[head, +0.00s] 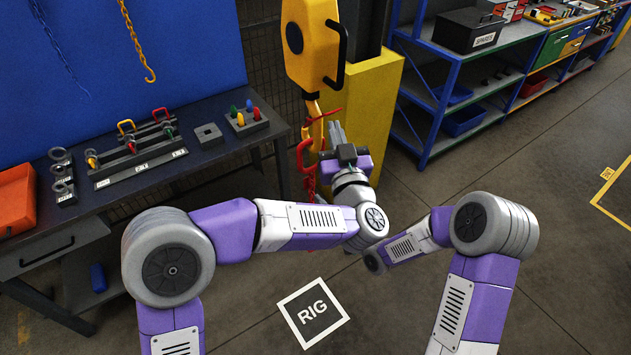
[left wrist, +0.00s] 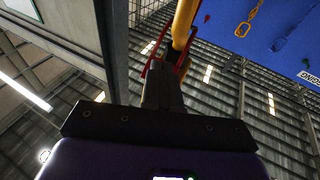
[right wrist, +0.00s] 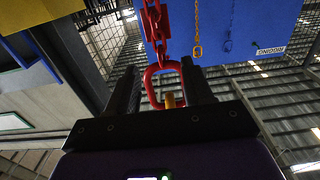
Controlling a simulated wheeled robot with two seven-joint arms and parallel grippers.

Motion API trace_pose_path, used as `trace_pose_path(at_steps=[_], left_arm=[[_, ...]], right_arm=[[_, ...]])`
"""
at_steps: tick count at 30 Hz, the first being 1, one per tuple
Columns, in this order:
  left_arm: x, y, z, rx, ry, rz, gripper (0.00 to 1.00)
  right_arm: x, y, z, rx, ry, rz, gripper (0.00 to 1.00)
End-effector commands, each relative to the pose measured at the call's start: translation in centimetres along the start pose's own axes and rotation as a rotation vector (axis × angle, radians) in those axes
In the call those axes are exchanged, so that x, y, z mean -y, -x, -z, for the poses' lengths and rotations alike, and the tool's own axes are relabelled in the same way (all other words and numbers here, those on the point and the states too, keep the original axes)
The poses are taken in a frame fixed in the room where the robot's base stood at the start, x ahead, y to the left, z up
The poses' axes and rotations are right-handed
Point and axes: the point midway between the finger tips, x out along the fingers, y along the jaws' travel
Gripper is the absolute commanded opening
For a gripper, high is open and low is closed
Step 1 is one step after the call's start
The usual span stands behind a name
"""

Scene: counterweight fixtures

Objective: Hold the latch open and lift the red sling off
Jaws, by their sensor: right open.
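A yellow hook (head: 314,107) hangs under the yellow hoist body (head: 309,45), with a thin red latch (head: 326,115) across it. My left gripper (head: 336,128) is up at the latch. In the left wrist view its fingers (left wrist: 163,75) are close together on the red latch (left wrist: 147,68), beside the yellow hook (left wrist: 186,20). The red sling (head: 304,157), a chain with a large end link, hangs just left of the left gripper. In the right wrist view the sling's end link (right wrist: 151,85) hangs between the open fingers of my right gripper (right wrist: 160,68). The left arm hides the right gripper in the head view.
A dark workbench (head: 225,145) with a fixture rack (head: 137,157) stands left of the hook. A yellow column (head: 370,95) is right behind it, then blue shelves (head: 450,95). My two forearms are close together below the hook. The floor at right is clear.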

Motion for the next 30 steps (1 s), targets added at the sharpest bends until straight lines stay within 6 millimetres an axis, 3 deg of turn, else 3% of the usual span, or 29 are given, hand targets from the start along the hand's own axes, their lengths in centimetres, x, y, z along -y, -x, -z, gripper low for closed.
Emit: trace_pose_path(at_steps=[15,30], left_arm=[[0.0,0.0,0.0,0.0,0.0,0.0,0.0],[0.0,0.0,0.0,0.0,0.0,0.0,0.0]], right_arm=[[0.0,-7.1,-0.1,0.0,-0.001,0.0,0.51],[0.0,-8.2,-0.1,0.001,-0.001,0.0,0.51]])
